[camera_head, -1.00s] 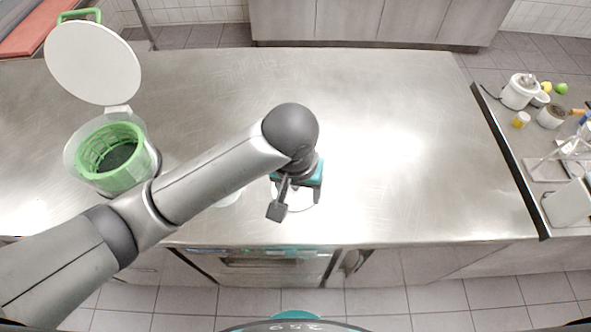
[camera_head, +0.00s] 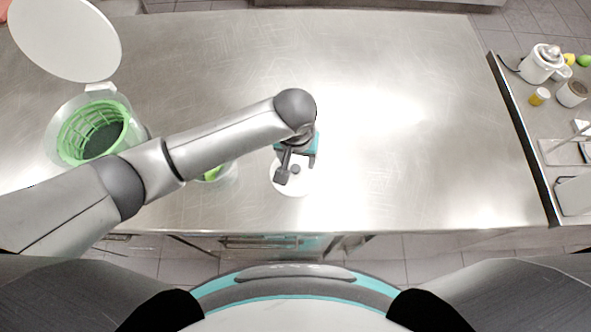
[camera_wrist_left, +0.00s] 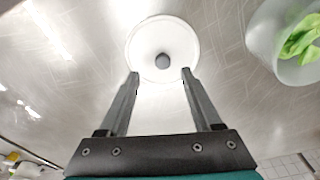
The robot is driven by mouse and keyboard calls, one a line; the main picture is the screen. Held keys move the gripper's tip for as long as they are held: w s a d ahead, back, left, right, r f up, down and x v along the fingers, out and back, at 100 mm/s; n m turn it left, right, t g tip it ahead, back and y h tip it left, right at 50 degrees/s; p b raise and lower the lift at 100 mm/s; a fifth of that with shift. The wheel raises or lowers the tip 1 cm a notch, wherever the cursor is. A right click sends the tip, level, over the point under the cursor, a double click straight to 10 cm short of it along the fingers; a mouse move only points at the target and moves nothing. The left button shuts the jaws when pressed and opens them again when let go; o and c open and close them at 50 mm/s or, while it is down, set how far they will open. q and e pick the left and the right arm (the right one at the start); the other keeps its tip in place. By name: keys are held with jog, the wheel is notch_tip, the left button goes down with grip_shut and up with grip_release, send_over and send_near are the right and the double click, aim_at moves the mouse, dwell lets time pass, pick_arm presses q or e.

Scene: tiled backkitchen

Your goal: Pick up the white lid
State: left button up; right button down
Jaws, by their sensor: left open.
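The white lid (camera_head: 303,186) is a round disc with a dark grey knob, lying on the steel counter near its front edge. In the left wrist view, the white lid (camera_wrist_left: 142,42) lies ahead of my gripper with its knob facing me. My left gripper (camera_head: 283,177) is above the lid and partly hides it in the head view. In the wrist view the gripper's (camera_wrist_left: 160,74) two fingers are apart, with nothing between them, and the knob shows just past the tips, roughly centred. My right gripper is not in view.
A clear bowl with green leaves (camera_wrist_left: 301,43) stands beside the lid, partly behind my arm in the head view. A green basket in a clear container (camera_head: 62,135) with a raised white cover (camera_head: 65,38) stands at the left. The counter's middle (camera_head: 400,130) is clear.

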aim_at(295, 168)
pick_arm(q)
jog(key=shift+w+a+f+b, duration=0.1)
jog(key=shift+w+f+b, duration=0.1)
jog(key=shift+f, duration=1.15)
jog(key=shift+w+a+f+b, duration=0.1)
jog(key=shift+w+f, duration=0.05)
jog(key=shift+f, duration=1.2)
jog(key=shift+c, duration=0.3)
grip_shut()
